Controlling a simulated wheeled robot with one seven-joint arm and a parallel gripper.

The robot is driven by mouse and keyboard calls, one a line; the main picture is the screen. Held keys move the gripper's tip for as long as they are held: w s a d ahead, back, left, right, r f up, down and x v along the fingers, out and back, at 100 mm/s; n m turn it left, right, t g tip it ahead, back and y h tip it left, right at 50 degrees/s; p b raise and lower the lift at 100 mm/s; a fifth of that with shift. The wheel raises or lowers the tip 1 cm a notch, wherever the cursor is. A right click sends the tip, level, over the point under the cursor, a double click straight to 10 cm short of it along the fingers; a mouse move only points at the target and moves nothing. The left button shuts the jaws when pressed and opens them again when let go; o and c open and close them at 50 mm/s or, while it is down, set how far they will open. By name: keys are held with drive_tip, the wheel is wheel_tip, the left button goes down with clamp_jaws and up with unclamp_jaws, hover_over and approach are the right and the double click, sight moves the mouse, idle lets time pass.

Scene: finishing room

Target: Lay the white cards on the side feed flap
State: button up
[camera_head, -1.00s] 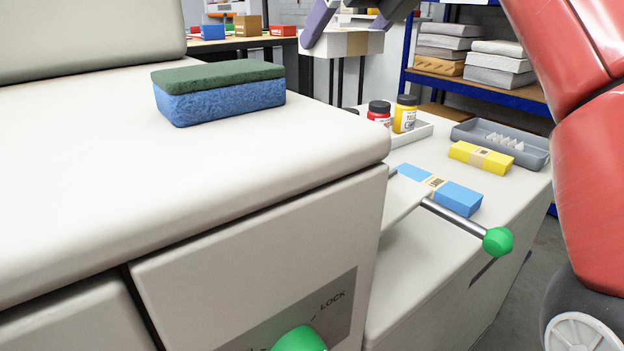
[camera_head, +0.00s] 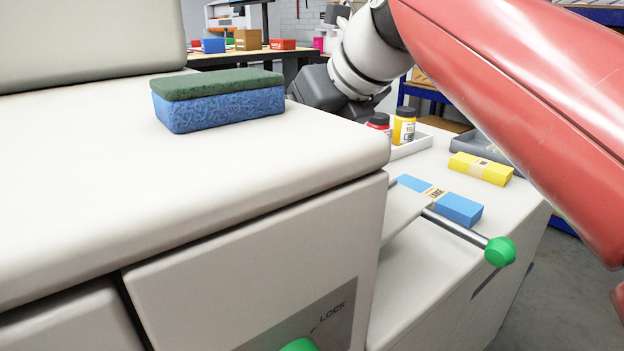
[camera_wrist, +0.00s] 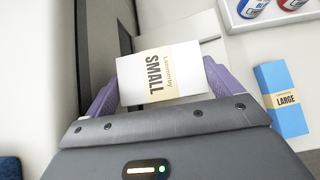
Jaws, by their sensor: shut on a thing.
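The white cards (camera_wrist: 185,86) are a small pack with a tan band reading SMALL. My gripper (camera_wrist: 162,82) is shut on them, with a purple finger at each side. In the head view my gripper's dark body is behind the machine's top; its fingertips and the cards are hidden there. The side feed flap (camera_head: 402,207) seems to be the pale panel jutting from the machine's right side, by the green-knobbed lever. In the wrist view a pale ledge, likely this flap (camera_wrist: 203,22), lies beyond the cards; I cannot tell if they touch.
A blue pack marked LARGE (camera_wrist: 283,112) lies right of my gripper, with a yellow pack (camera_head: 480,168) farther off. Bottles (camera_head: 403,126) stand in a white tray. A blue and green sponge block (camera_head: 218,102) sits on the machine top. The green-knobbed lever (camera_head: 499,251) sticks out.

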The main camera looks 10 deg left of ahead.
wheel_tip(320, 180, down, 8)
drive_tip(key=shift+r+b, duration=0.15)
drive_tip(key=shift+b, duration=0.6)
drive_tip(key=shift+f, duration=0.25)
drive_tip(key=o, duration=0.9)
drive_tip(key=shift+c, duration=0.2)
drive_tip(key=shift+r, duration=0.25)
drive_tip(key=v, duration=0.4)
drive_tip(key=shift+d+r, duration=0.1)
drive_tip(key=shift+r, duration=0.05)
drive_tip(key=s+d, duration=0.8)
drive_tip(key=d, duration=0.1)
drive_tip(key=shift+d+r+b, duration=0.2)
drive_tip(key=shift+d+b, duration=0.1)
drive_tip(key=shift+b, duration=0.05)
